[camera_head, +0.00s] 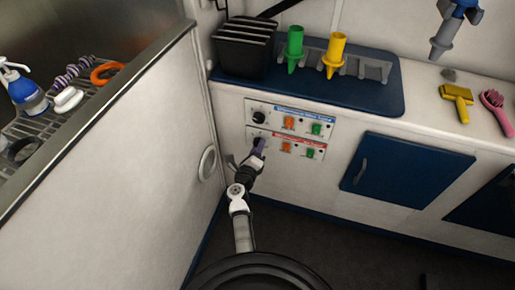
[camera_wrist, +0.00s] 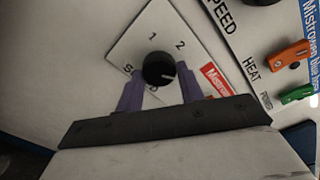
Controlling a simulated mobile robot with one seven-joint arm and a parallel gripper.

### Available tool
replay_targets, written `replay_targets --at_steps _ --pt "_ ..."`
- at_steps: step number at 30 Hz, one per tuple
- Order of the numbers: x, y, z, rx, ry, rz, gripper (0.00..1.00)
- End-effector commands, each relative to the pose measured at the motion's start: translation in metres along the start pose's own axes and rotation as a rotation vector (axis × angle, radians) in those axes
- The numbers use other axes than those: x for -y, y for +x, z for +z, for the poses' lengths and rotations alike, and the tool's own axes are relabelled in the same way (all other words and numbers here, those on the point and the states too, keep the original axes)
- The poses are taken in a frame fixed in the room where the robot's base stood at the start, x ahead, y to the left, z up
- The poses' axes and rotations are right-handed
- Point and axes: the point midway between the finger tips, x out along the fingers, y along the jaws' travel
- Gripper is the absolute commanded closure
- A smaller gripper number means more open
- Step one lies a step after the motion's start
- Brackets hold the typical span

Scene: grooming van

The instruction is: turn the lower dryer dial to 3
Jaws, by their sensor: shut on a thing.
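The lower dryer dial (camera_wrist: 157,66) is a round black knob on a white plate, with the lower panel's red label (camera_wrist: 215,80) beside it. My gripper (camera_head: 259,147) reaches the lower panel in the head view and mostly covers the dial there. In the wrist view its two purple fingers (camera_wrist: 160,84) are shut on the dial's sides. The knob's short pale mark points right, clockwise past the printed 2. The 1 and 2 show above the knob. The 3 is not visible, and a finger partly hides the lettering at left.
The upper dryer dial (camera_head: 260,117) sits just above, with orange and green switches on both panels. A white wall (camera_head: 130,165) stands close at left, with a round fitting (camera_head: 207,163). A blue cabinet door (camera_head: 405,173) is at right. The dark floor below is mostly clear.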

Motion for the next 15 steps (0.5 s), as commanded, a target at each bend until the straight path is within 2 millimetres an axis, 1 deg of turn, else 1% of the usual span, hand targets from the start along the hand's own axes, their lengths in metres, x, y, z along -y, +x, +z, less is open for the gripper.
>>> replay_targets --at_steps 6,7,11,15 --pt "-0.0008 -0.0004 0.0002 0.001 0.001 0.002 0.85" --pt "-0.0008 -0.0004 0.0002 0.001 0.001 0.002 0.59" --pt "-0.0006 -0.0003 0.0002 0.000 0.000 0.001 0.42" --pt "-0.0003 -0.0001 0.0001 0.000 0.000 0.001 0.42"
